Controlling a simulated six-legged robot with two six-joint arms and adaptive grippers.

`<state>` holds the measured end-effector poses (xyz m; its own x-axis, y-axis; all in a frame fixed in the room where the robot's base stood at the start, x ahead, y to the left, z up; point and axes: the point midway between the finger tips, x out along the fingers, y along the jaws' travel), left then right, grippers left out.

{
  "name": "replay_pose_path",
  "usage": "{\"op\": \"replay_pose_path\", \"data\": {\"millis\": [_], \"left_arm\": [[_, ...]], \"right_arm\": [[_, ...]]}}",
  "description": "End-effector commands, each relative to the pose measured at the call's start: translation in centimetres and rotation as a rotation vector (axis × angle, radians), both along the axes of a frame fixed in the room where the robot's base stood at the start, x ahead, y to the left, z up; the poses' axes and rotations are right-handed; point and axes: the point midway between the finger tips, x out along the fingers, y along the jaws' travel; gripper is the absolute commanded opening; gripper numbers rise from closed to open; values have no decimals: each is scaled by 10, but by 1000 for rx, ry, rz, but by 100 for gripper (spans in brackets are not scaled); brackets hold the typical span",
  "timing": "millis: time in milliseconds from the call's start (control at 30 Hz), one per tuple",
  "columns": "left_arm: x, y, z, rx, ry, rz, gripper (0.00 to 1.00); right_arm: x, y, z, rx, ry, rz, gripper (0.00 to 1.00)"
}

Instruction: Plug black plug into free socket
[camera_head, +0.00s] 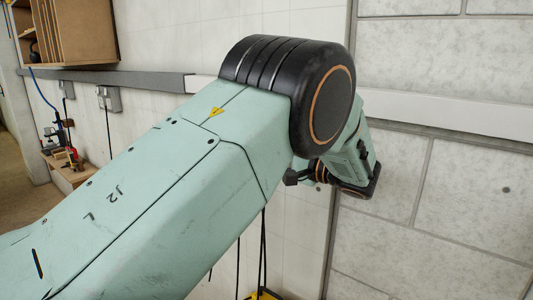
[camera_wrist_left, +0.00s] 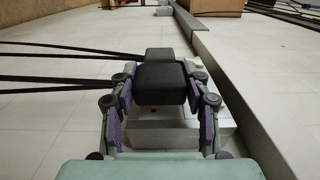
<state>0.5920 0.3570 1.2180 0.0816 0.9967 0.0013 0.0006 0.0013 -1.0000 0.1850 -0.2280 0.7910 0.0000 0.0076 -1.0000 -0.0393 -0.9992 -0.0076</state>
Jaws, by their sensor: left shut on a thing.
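In the left wrist view my left gripper (camera_wrist_left: 161,88) has its purple-padded fingers closed on a black plug (camera_wrist_left: 160,76), a dark block with black cables trailing to the left. A light grey socket box (camera_wrist_left: 165,135) on the pale wall shows behind and below the plug, between the fingers. Another black block (camera_wrist_left: 159,54) sits just past the held plug, also near cables. Whether the held plug touches the socket box cannot be told. In the head view my left arm crosses the picture and hides most of this. My right gripper is not seen.
A grey trunking rail (camera_wrist_left: 205,52) runs along the wall to the right of the gripper. In the head view, wall sockets with cables (camera_head: 110,98) are at left, beneath a wooden cabinet (camera_head: 75,30). A bench with tools (camera_head: 68,172) stands at far left.

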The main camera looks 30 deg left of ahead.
Motion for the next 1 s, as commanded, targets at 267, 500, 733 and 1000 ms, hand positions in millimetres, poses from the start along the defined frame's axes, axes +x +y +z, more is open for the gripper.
{"op": "replay_pose_path", "data": {"millis": [267,500,733,1000], "left_arm": [[1,1,0,0,-1,0,14],[6,3,-1,0,-1,0,14],[8,4,-1,0,0,0,14],[8,4,0,0,0,0,14]], "right_arm": [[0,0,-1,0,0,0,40],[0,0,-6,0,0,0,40],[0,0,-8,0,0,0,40],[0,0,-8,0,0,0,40]]}}
